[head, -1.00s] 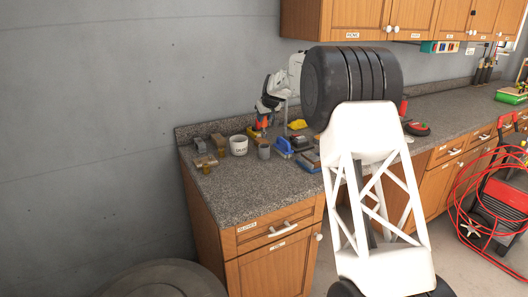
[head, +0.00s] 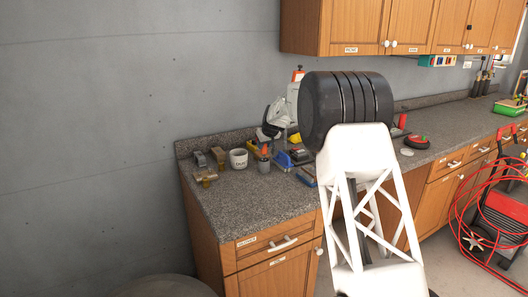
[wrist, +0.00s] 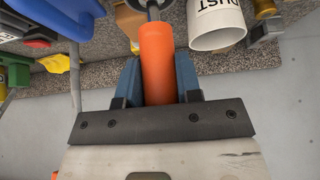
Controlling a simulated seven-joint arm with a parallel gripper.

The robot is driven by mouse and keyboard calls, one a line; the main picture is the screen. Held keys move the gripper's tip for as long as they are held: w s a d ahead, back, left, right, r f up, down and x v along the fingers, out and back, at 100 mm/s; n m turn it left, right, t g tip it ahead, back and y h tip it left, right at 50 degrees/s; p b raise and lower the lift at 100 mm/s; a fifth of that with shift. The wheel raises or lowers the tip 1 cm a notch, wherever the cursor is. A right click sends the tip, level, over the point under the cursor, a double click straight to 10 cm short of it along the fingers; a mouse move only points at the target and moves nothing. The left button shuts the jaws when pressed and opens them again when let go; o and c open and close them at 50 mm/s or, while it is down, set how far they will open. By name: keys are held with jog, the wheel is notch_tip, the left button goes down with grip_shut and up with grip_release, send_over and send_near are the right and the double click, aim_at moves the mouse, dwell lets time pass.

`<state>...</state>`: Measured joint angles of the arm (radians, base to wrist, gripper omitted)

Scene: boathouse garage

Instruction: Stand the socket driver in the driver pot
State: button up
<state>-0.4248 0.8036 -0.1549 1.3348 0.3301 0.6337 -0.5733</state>
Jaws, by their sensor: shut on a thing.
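The socket driver has an orange handle (head: 264,152) and shows upright just above or at the mouth of the grey driver pot (head: 263,167). My gripper (head: 265,143) is above the pot, shut on the handle. In the wrist view the orange handle (wrist: 158,62) sits between the two blue fingers of my gripper (wrist: 157,82). A grey round rim (wrist: 150,6) shows at the far end of the handle, cut off by the frame's top edge. The driver's tip is hidden, so I cannot tell how deep it is in the pot.
A white cup marked DUST (head: 238,159) stands just left of the pot. Small metal and brass pieces (head: 205,175) lie farther left. Blue and yellow items (head: 283,159) stand close on the right. The front of the granite counter (head: 245,195) is clear.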

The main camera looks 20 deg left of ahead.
aim_at(266, 147)
jog(key=shift+f, duration=1.6)
jog(key=shift+f, duration=0.15)
jog(key=o, duration=1)
jog(key=shift+r, duration=0.2)
jog(key=v, duration=1.2)
jog(key=shift+f, duration=0.1)
jog(key=shift+d, duration=0.1)
